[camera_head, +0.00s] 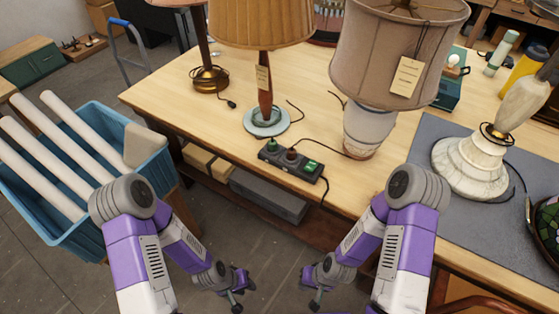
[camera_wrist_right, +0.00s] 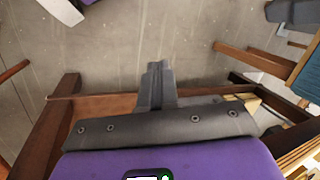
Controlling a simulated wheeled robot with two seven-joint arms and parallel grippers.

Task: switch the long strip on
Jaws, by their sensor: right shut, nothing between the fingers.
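The long strip (camera_head: 290,163) is a dark power strip lying near the front edge of the wooden table in the head view. A green switch (camera_head: 313,166) shows at its right end; I cannot tell which way it is tipped. A green plug and a dark reddish plug sit in its left and middle parts. My left gripper (camera_head: 235,304) hangs in front of the table, below the strip; its finger gap is too small to tell. My right gripper (camera_head: 315,304) is also in front of the table; in the right wrist view its fingers (camera_wrist_right: 156,72) are together and empty.
Lamps stand around the strip: a red-stemmed lamp (camera_head: 265,88) behind it and a large-shaded lamp (camera_head: 370,130) to its right. A marble lamp base (camera_head: 475,165) stands on a grey mat (camera_head: 425,140). A blue bin (camera_head: 80,235) with white tubes is at left.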

